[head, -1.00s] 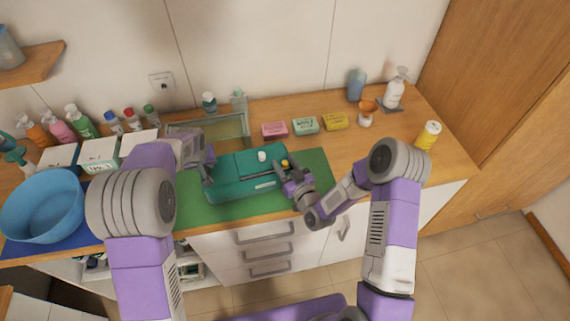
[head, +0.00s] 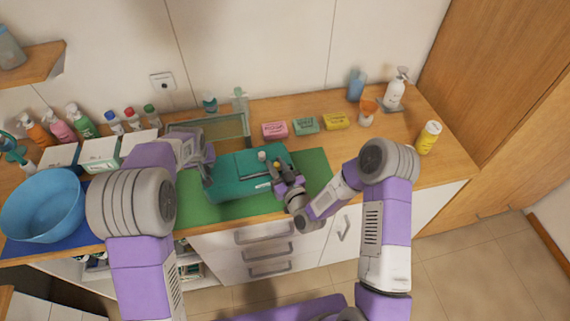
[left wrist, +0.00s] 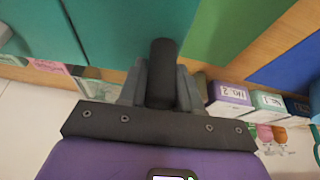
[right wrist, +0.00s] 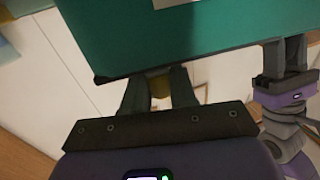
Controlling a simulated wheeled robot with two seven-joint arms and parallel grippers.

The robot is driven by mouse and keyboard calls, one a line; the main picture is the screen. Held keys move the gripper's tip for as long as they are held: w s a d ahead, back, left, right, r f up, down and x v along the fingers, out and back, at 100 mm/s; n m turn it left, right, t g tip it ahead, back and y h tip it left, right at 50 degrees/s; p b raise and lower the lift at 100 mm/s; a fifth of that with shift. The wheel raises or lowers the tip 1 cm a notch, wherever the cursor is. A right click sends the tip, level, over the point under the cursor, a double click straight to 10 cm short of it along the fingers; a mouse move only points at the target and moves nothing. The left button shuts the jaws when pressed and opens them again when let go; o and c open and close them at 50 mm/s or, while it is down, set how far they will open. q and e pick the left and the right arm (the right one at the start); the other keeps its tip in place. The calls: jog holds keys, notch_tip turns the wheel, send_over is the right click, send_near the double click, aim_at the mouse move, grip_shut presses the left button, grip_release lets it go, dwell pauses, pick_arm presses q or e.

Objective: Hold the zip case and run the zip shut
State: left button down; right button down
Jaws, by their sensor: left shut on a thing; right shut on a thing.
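The teal zip case (head: 232,184) lies on a green mat in the middle of the counter. My left gripper (head: 208,170) is at the case's left end. In the left wrist view its fingers are shut on a dark rounded tab (left wrist: 162,75) beside the teal case wall. My right gripper (head: 280,168) is over the case's right part. In the right wrist view its fingers are shut on a small yellow piece (right wrist: 160,86), which looks like the zip pull, beside the teal wall (right wrist: 190,35). A white-topped item (head: 262,156) shows at the case. How far the zip is closed cannot be told.
The green mat (head: 315,165) has bare room at right. Pink (head: 274,130), green (head: 306,125) and yellow (head: 337,121) boxes stand behind. A clear tray (head: 225,127) is behind the case. A blue basin (head: 42,207) stands at left, a yellow bottle (head: 428,137) at right.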

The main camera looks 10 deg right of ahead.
aim_at(247, 177)
pick_arm(q)
jog(key=shift+d, duration=0.15)
pick_arm(e)
jog(key=a, duration=0.6)
jog(key=s+a, duration=0.1)
jog(key=a, duration=0.2)
jog(key=shift+a, duration=0.4)
jog(key=shift+w, duration=0.1)
jog(key=c, duration=1)
grip_release()
jog(key=shift+d, duration=0.1)
jog(key=v, duration=1.2)
